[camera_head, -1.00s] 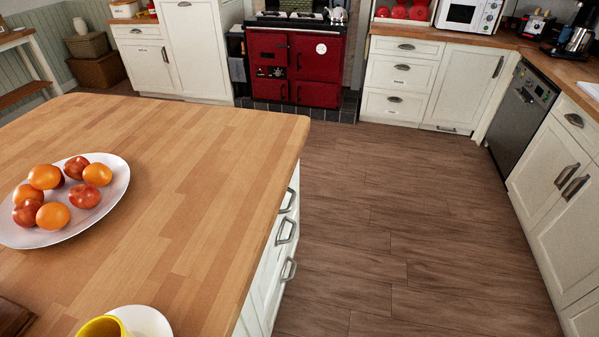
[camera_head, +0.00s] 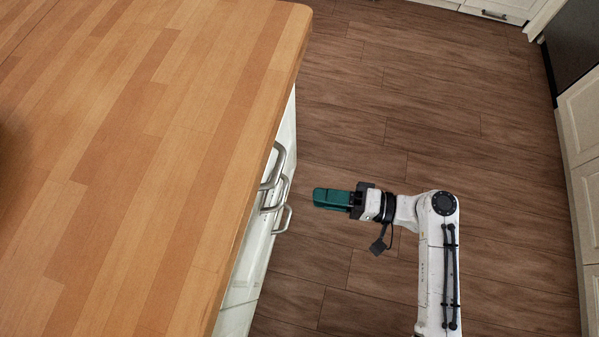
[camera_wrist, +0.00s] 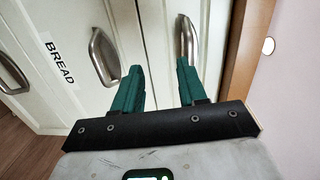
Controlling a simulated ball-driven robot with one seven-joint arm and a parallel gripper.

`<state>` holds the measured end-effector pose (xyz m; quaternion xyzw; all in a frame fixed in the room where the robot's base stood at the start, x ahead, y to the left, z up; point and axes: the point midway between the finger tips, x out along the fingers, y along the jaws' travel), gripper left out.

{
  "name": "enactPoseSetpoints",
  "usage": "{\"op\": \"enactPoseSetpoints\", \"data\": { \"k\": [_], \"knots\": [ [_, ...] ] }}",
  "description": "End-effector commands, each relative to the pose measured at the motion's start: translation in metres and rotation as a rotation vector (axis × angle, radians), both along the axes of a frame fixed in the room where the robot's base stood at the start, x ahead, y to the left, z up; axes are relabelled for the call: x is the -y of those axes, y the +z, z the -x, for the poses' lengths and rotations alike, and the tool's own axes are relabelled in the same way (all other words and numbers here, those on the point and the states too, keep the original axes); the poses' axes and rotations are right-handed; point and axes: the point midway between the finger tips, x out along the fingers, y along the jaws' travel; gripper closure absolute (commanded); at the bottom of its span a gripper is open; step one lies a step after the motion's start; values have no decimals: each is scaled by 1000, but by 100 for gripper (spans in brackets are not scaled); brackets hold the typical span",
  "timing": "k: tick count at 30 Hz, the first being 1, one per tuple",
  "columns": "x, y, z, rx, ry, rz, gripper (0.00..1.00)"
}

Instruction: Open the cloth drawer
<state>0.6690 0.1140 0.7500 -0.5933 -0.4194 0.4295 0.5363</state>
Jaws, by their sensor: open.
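The island's white drawer fronts (camera_head: 243,273) show edge-on in the head view, with metal handles (camera_head: 281,220) sticking out. My gripper (camera_head: 315,198) is in front of them, its green fingers pointing left at the handles with a small gap. In the wrist view, my gripper (camera_wrist: 158,80) is open and empty. A handle (camera_wrist: 188,38) on the drawer front nearest the wooden top shows just beyond the right finger. The handle (camera_wrist: 101,56) to its left is on a front labelled BREAD (camera_wrist: 60,63). I see no readable cloth label; the fingers cover part of the fronts.
The island's wooden top (camera_head: 140,120) fills the left of the head view, its edge overhanging the drawers. Bare floor (camera_head: 400,110) lies right of the island. White cabinets (camera_head: 585,150) and a dark appliance (camera_head: 575,45) stand at the right edge.

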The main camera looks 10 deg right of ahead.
Motion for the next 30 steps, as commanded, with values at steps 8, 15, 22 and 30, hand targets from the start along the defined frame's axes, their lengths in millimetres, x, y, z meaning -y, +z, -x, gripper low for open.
{"op": "enactPoseSetpoints", "data": {
  "k": [8,15,22,30],
  "knots": [
    [2,16,-25,25,-59,-251,58],
    [-21,25,-34,25,-58,-264,58],
    [-60,33,-48,25,-58,-263,58],
    [-91,39,-59,25,-60,-261,58]
  ]
}}
